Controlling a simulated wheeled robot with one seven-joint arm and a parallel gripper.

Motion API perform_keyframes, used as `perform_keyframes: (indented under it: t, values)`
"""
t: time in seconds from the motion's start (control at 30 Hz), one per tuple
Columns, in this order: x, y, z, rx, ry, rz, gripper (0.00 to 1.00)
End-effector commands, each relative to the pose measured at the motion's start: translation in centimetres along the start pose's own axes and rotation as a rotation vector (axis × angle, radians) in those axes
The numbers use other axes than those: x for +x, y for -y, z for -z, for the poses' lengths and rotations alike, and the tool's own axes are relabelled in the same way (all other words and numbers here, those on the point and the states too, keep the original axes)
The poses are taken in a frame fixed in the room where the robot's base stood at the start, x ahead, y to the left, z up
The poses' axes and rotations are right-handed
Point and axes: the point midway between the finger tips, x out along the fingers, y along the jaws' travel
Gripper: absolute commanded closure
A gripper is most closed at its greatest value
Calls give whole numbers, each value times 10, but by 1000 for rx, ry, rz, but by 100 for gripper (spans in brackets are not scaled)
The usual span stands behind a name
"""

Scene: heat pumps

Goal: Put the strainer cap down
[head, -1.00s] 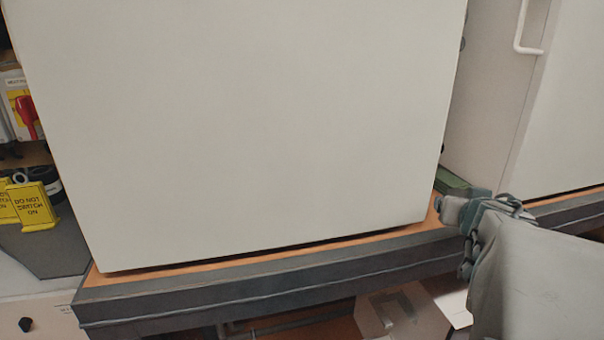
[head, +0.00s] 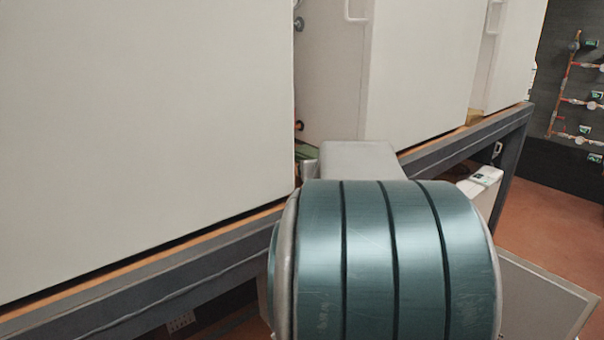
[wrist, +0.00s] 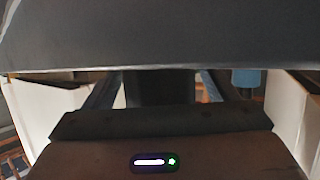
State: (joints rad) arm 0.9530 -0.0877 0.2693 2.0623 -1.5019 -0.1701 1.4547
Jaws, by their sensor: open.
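I cannot make out the strainer cap in either view. My gripper's fingers do not show in the head view, where my large teal ribbed arm link fills the lower middle and hides what lies behind it. The wrist view is dark and shows no clear fingertips and no cap. A small green thing (head: 306,152) shows on the bench between two white cabinets, partly hidden by my arm; I cannot tell what it is.
A large white cabinet (head: 140,120) stands on the dark-edged bench (head: 130,283) at left. More white cabinets (head: 420,75) stand along it to the right. Copper pipework (head: 562,95) is on the far wall. Reddish floor (head: 545,225) is open at right.

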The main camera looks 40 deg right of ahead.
Motion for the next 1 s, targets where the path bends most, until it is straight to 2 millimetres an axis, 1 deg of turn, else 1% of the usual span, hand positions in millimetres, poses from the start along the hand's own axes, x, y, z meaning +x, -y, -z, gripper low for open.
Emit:
perform_keyframes:
  t: [0.07, 0.1, 0.17, 0.2, 0.27, 0.33, 0.37, 0.73, 0.87, 1.0]
  values:
    - [0, 0, 0, 0, 0, 0, 20]
    - [0, 0, 0, 0, 0, 0, 23]
    - [0, 0, 0, 0, 0, 0, 40]
    - [0, 0, 0, 0, 0, 0, 51]
    - [0, 0, 0, 0, 0, 0, 68]
    - [0, 0, 0, 0, 0, 0, 69]
    - [-1, 0, 0, 0, 0, 0, 72]
    - [-4, -1, 5, 0, -1, 0, 72]
    - [-9, -2, 11, 0, -1, 1, 72]
    - [-15, -2, 26, 0, -1, 1, 72]
